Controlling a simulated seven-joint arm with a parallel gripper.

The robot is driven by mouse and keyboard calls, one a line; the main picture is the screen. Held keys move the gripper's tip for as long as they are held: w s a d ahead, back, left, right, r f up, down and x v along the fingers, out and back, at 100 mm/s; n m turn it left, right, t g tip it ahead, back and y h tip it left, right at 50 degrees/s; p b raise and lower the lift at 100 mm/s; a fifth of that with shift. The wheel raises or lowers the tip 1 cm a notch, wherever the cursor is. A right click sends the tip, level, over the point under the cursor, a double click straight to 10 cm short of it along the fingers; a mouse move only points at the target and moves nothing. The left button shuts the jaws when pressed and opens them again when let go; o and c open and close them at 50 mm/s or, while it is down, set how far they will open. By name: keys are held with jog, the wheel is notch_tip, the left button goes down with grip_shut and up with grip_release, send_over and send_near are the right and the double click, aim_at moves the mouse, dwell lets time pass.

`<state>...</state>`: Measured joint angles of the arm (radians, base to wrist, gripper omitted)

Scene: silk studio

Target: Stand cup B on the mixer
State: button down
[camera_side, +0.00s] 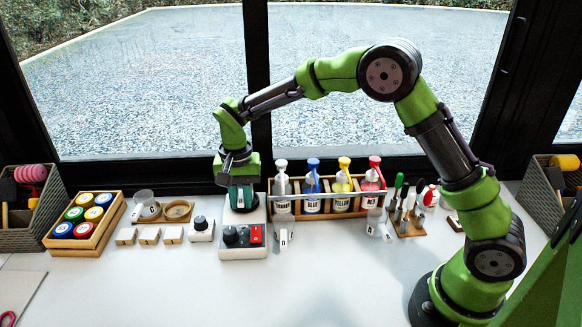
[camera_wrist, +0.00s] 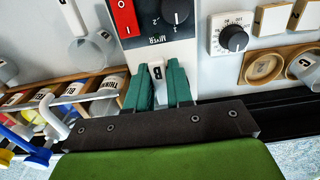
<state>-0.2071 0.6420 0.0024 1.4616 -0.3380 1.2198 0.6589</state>
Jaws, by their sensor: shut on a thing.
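My gripper (camera_side: 241,204) is over the rear part of the mixer (camera_side: 243,252), pointing down. The mixer is a white box with black knobs and a red switch; its panel also shows in the wrist view (camera_wrist: 150,45). In the wrist view my gripper (camera_wrist: 161,74) has its teal fingers shut on cup B (camera_wrist: 157,70), whose white "B" tag shows between them. The fingers hide most of the cup. It looks upright at the mixer's rear top; I cannot tell whether its base touches.
Right of the mixer stand a clear cup (camera_side: 283,237) and a wooden rack (camera_side: 326,209) of pump bottles. Left are a timer (camera_side: 201,230), small white blocks (camera_side: 149,236), another clear cup (camera_side: 147,204) and a jar tray (camera_side: 85,243).

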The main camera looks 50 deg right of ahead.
jog(key=shift+f, duration=0.35)
jog(key=c, duration=0.9)
grip_release()
notch_tip(320, 180, up, 17)
jog(key=shift+f, duration=0.1)
jog(key=s+d+n+t, duration=0.1)
jog(key=s+d+t, duration=0.1)
jog(key=s, duration=0.6)
jog(key=s+d+n+t+y, duration=0.1)
jog(key=s+d+n+t, duration=0.1)
jog(key=s, duration=0.6)
jog(key=s+d+n+t+y, duration=0.1)
jog(key=s+d+n+t, duration=0.1)
jog(key=s, duration=0.6)
jog(key=shift+s+d+t, duration=0.1)
jog(key=shift+d+t, duration=0.3)
jog(key=shift+t, duration=0.2)
